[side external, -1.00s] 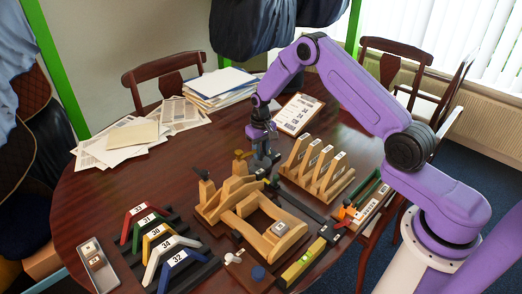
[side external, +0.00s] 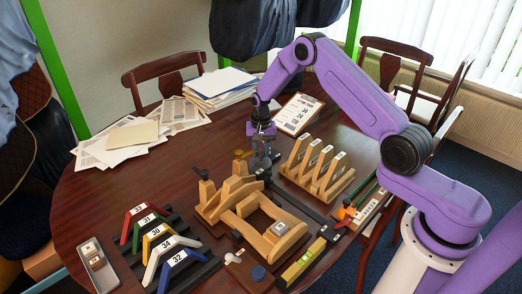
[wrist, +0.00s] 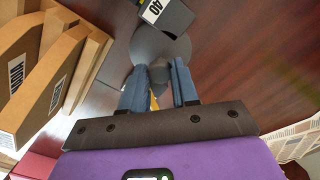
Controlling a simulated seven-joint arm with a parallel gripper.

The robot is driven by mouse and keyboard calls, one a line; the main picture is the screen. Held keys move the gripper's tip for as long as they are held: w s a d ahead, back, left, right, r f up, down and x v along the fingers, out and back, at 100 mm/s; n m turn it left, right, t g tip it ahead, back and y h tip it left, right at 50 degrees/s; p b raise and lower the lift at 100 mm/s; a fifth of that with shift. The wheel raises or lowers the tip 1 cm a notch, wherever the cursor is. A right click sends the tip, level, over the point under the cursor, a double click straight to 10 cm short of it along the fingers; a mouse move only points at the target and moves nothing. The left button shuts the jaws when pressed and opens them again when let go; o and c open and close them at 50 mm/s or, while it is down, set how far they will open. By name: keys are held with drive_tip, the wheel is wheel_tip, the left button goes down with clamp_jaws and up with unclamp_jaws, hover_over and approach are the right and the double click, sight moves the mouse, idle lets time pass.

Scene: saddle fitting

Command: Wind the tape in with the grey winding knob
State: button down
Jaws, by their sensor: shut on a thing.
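My gripper (side external: 262,152) is over the table behind the wooden saddle stand, pointing down. In the wrist view its two blue-grey fingers (wrist: 159,88) are closed on the grey winding knob (wrist: 159,74), one on each side. The knob stands on a round grey disc (wrist: 150,44). A dark block labelled 40 (wrist: 172,14) adjoins the disc's far edge. A bit of yellow shows between the fingers below the knob; I cannot tell whether it is the tape. In the side view the knob is too small and covered to make out.
The wooden saddle stand (side external: 228,198) is in front of my gripper. A rack of upright wooden pieces (side external: 318,168) stands close on the right. Coloured numbered saddles (side external: 160,236) sit front left. Papers (side external: 118,142) lie at the back left, with open table between.

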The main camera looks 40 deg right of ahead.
sight(261, 153)
idle(0.3)
drive_tip(key=c, duration=0.8)
unclamp_jaws()
drive_tip(key=shift+c, duration=0.2)
drive_tip(key=shift+r, duration=0.1)
wheel_tip(261, 153, up, 17)
drive_tip(key=shift+r, duration=0.1)
